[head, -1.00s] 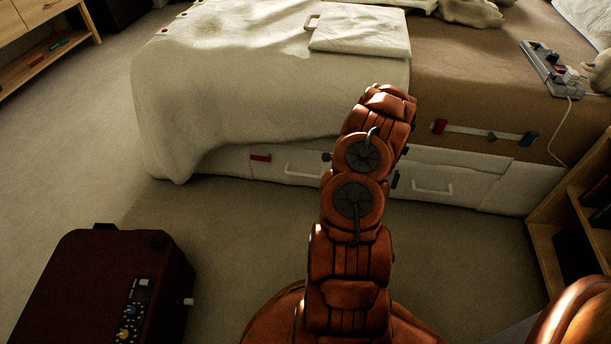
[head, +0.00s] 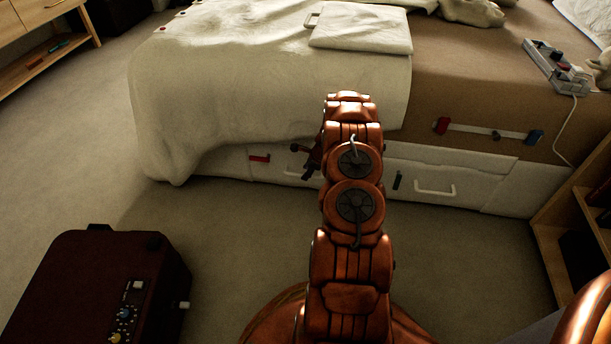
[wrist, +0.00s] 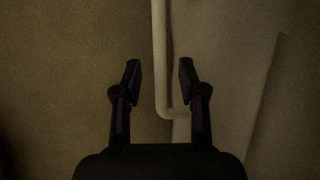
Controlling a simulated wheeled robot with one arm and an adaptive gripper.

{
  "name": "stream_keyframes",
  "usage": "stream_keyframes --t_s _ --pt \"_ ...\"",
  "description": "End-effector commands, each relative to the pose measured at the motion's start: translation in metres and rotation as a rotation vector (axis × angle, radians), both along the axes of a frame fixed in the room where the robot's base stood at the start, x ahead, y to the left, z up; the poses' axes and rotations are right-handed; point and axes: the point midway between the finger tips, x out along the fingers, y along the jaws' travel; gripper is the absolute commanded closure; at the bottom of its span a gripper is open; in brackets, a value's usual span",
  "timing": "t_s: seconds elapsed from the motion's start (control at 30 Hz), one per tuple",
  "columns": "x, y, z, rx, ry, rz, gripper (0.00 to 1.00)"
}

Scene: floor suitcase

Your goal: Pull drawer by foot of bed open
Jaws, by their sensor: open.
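Two white drawer fronts sit low in the bed's side. The left drawer (head: 270,172), under the blanket end, looks flush with the bed base. Its pale bar handle (head: 288,173) is partly hidden by my gripper (head: 307,162) and arm. The right drawer (head: 470,182) has a white handle (head: 435,191) in clear view. My gripper is open at the left drawer's handle. In the wrist view the handle (wrist: 159,45) runs upright between the two spread fingertips (wrist: 160,75) and bends right at its lower end. I see no finger touching it, though depth is hard to judge.
A cream blanket (head: 250,85) hangs over the bed just above the left drawer. A dark red box with knobs (head: 95,285) stands on the carpet at lower left. A wooden shelf (head: 570,225) is at right. Carpet before the drawers is clear.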

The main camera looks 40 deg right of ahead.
Motion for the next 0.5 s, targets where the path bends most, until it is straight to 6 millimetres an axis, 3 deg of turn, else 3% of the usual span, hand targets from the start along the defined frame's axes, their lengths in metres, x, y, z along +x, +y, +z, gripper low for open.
stream_keyframes --t_s 0.2,0.5 --pt "0.007 0.001 -0.017 -0.002 0.000 0.000 0.59" --pt "0.009 0.001 -0.019 -0.002 -0.001 0.000 0.59"
